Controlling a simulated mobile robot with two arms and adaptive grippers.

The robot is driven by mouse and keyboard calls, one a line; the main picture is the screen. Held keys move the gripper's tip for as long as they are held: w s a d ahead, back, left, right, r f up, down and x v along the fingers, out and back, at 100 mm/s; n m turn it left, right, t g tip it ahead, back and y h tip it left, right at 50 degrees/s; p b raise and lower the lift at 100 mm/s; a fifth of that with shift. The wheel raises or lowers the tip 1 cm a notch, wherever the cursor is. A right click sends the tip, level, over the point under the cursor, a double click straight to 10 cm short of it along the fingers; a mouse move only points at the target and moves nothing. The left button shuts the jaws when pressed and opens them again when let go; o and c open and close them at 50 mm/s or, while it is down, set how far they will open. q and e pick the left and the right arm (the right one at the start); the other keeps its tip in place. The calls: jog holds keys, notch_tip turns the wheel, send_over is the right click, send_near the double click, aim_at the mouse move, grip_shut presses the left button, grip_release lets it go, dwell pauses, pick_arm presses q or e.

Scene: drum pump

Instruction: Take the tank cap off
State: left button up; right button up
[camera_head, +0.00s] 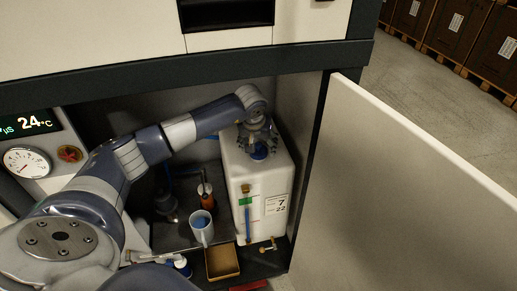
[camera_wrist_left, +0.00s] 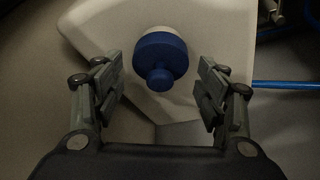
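The white tank (camera_head: 252,190) stands upright inside the cabinet, on the right side of the opening. The blue tank cap (camera_head: 260,152) is on its top, partly hidden by my left gripper in the head view. In the left wrist view the cap (camera_wrist_left: 161,58) is a round blue disc with a smaller knob, on the white tank top (camera_wrist_left: 215,30). My left gripper (camera_head: 262,146) is above the tank; in the left wrist view its two fingers (camera_wrist_left: 159,88) are spread wide on either side of the cap, with gaps to it. My right gripper is not in view.
A light blue cup (camera_head: 202,227), an orange-brown item (camera_head: 207,198) and a yellow-brown tray (camera_head: 222,263) stand left of the tank. An open cabinet door (camera_head: 405,195) bounds the right. A blue hose (camera_wrist_left: 285,84) runs beside the tank.

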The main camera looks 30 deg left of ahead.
pick_arm(q)
jog(key=shift+r, duration=0.1)
jog(key=c, duration=0.5)
